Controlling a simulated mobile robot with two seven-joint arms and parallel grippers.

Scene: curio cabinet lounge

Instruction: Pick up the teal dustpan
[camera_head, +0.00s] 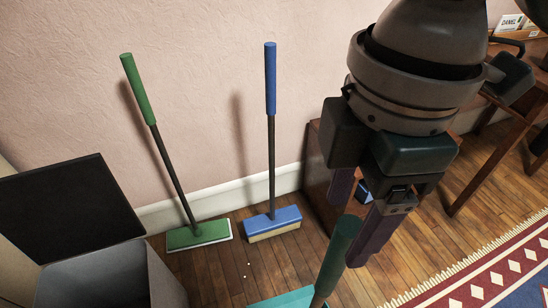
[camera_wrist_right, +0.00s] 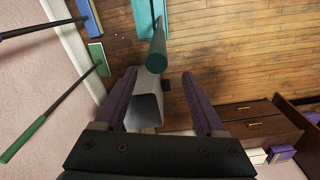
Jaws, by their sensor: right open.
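The teal dustpan shows at the bottom of the head view, with its upright handle (camera_head: 337,255) and part of its flat pan (camera_head: 285,300); the lower edge cuts it off. In the right wrist view its handle (camera_wrist_right: 157,48) points up toward the camera, with the pan (camera_wrist_right: 142,15) at the top edge. My right gripper (camera_head: 347,232) is open, fingers pointing down, close to the handle's top end. In the right wrist view the handle is just beyond and roughly centred between the fingertips (camera_wrist_right: 158,76), with nothing between the fingers. My left gripper is not in view.
A green broom (camera_head: 197,235) and a blue broom (camera_head: 273,223) stand upright by the wall. A grey bin (camera_head: 110,280) with a raised dark lid (camera_head: 70,195) stands at the lower left. A wooden cabinet (camera_head: 316,165) is behind my gripper; a patterned rug (camera_head: 490,270) lies at right.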

